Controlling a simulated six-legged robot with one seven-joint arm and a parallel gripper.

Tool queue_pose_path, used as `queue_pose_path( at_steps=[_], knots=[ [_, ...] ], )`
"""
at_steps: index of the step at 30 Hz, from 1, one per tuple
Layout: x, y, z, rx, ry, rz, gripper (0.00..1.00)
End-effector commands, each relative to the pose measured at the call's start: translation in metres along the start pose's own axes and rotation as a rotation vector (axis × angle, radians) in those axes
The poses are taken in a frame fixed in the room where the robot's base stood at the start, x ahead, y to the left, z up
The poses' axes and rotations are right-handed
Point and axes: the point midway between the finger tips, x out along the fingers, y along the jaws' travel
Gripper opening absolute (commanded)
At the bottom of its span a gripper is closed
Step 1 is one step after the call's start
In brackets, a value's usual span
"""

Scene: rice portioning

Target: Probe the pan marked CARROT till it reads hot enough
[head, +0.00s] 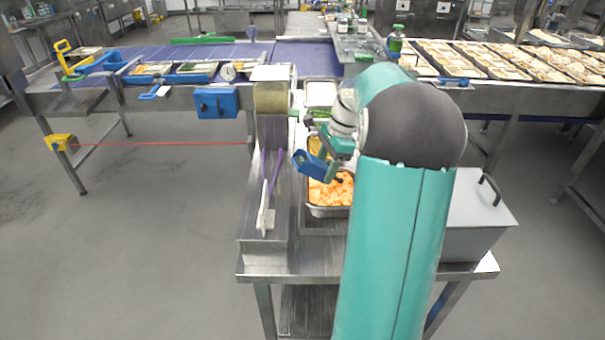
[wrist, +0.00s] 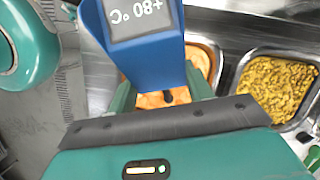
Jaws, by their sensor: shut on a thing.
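A blue thermometer (head: 311,166) is held in my gripper (head: 334,163) above the front pan. In the wrist view my gripper's green fingers (wrist: 163,92) close on the blue thermometer (wrist: 158,62). Its display, upside down in the picture, reads +80 °C. The front pan (head: 328,212) holds orange diced food that looks like carrot. The same orange food (wrist: 154,100) shows below the thermometer in the wrist view. No CARROT mark is readable. A short dark tip shows over the food; I cannot tell how deep the probe sits.
A pan of yellow food (wrist: 277,88) stands beside the orange one, further back in the head view. A grey box with a handle (head: 482,205) stands to the right of my arm. A narrow steel channel with a white-and-purple utensil (head: 265,207) lies left.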

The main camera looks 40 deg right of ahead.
Motion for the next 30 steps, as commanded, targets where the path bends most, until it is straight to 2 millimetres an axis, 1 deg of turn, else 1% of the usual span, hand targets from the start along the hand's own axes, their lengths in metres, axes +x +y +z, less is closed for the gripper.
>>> queue_pose_path(
  at_steps=[9,15,19,30],
  knots=[
    [-0.029,-0.001,0.009,-0.001,0.001,-0.002,0.28],
    [-0.044,0.0,0.014,0.001,0.0,-0.001,0.28],
    [-0.047,0.0,0.014,0.001,0.0,-0.001,0.28],
    [-0.046,0.0,0.015,0.001,0.0,-0.001,0.28]
  ],
)
